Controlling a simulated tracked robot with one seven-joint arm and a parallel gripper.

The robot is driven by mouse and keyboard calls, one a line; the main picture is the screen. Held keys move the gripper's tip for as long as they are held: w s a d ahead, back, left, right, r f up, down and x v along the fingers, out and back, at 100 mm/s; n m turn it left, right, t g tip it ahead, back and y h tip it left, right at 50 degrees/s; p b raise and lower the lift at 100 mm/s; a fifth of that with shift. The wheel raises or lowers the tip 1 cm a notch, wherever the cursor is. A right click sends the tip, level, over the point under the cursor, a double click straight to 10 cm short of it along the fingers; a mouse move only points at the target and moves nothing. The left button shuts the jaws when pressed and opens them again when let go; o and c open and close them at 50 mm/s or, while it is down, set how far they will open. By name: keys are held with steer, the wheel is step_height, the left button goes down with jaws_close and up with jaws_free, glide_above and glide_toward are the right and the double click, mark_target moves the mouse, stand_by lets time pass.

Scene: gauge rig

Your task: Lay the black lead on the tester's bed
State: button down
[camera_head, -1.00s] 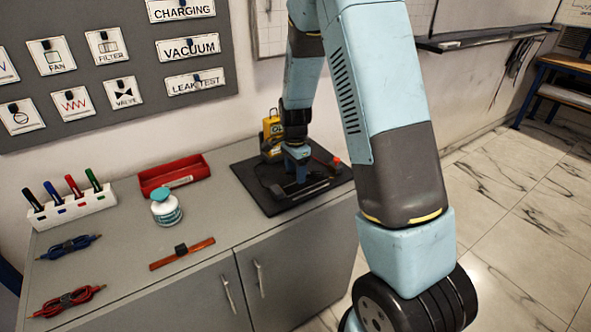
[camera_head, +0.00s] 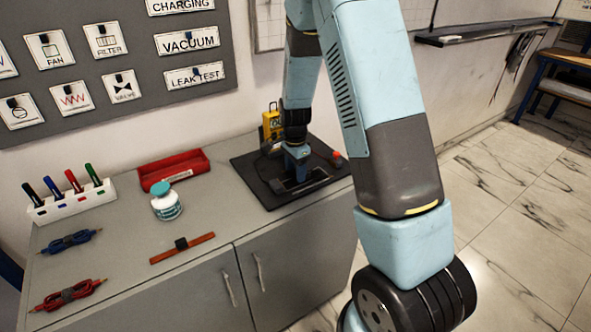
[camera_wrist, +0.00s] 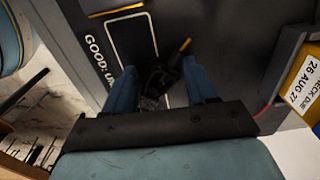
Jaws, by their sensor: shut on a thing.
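My gripper (camera_wrist: 161,88) points down over the tester's dark bed (camera_wrist: 82,62), with its two blue fingers around the black lead (camera_wrist: 160,76). The lead is a dark bundle with an orange tip, and it sits over a white-outlined rectangle on the bed. I cannot tell whether it touches the surface. In the head view my gripper (camera_head: 297,172) is low over the black bed (camera_head: 262,196), and the lead is mostly hidden there. The yellow tester (camera_head: 271,124) stands behind the gripper; in the wrist view it is at the right edge (camera_wrist: 300,82).
A red tray (camera_head: 173,170), a white bottle with a teal cap (camera_head: 165,203) and a marker rack (camera_head: 72,203) stand left of the bed. A blue lead (camera_head: 69,241), a red lead (camera_head: 68,294) and an orange strip (camera_head: 182,248) lie nearer the front. Clear counter lies between them.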

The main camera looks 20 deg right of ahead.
jaws_free()
stand_by(0.4)
steer(key=shift+r, duration=4)
steer(key=shift+r, duration=0.15)
steer(key=s+d+r+n+t, duration=0.15)
steer(key=s+r+n, duration=0.35)
steer(key=r, duration=0.6)
steer(key=s+d+r+n+t, duration=0.1)
steer(key=s+r+n, duration=0.3)
steer(key=s, duration=0.8)
steer(key=s+d+r+n+t, duration=0.1)
steer(key=s+r+n+t, duration=0.2)
steer(key=s+r, duration=0.6)
steer(key=s+n, duration=0.2)
steer(key=s, duration=0.1)
steer(key=shift+s+r, duration=0.2)
steer(key=shift+r, duration=0.1)
